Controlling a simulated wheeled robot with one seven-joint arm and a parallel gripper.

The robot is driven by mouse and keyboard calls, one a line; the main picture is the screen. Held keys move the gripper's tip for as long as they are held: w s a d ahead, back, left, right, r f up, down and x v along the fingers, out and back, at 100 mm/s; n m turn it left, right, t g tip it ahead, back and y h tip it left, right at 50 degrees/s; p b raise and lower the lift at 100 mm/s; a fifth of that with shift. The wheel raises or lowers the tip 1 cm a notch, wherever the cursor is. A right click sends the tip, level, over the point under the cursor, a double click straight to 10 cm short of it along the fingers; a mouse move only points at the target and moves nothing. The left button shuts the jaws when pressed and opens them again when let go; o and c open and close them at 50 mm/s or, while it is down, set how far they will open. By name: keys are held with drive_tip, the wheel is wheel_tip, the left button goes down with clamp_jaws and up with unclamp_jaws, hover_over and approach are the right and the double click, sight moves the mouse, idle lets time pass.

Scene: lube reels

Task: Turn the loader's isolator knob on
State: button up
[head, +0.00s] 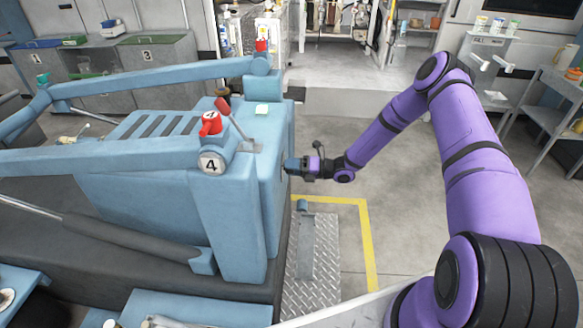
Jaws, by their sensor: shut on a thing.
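The blue loader (235,215) fills the left and middle of the head view. My purple arm reaches in from the right. My gripper (288,165) is level with the loader's right-hand side face and its fingertips are against that face. It is shut on the isolator knob there. The gripper and the edge of the loader hide the knob, so its turned position cannot be told.
A metal tread plate (318,275) lies below my gripper, inside a yellow floor line (368,240). A grey shelf cart (553,115) stands far right.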

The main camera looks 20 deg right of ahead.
drive_tip(key=o, duration=0.9)
drive_tip(key=shift+d, duration=0.15)
drive_tip(key=v, duration=1)
drive_tip(key=shift+s+d+f, duration=0.1)
drive_tip(key=shift+s+d, duration=0.05)
drive_tip(key=shift+d, duration=0.1)
